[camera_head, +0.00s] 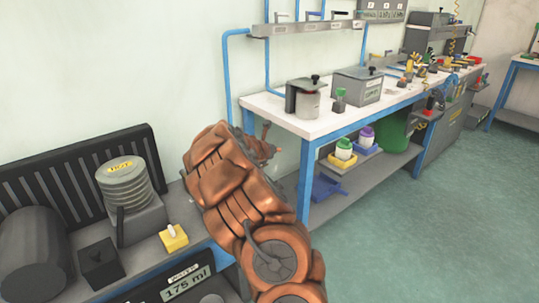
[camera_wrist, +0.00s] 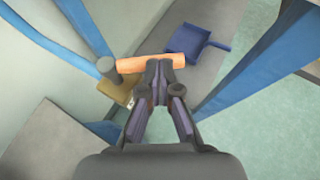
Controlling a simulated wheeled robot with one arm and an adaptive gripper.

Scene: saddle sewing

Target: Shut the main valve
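An orange lever (camera_wrist: 130,64) lies across the wrist view, with a grey round knob or stem at its left end above a brass-coloured valve body (camera_wrist: 115,88). I take this to be the main valve. My gripper (camera_wrist: 160,64) has its two fingertips drawn together, with nothing seen between them. The tips overlap the middle of the lever; I cannot tell whether they touch it.
A blue dustpan-like tray (camera_wrist: 190,40) lies on the lower shelf beyond the lever. Blue table legs (camera_wrist: 245,70) stand close on the right, and blue pipes (camera_wrist: 45,40) on the left. A white workbench (camera_head: 270,104) lies right of my arm. The green floor (camera_head: 430,220) is clear.

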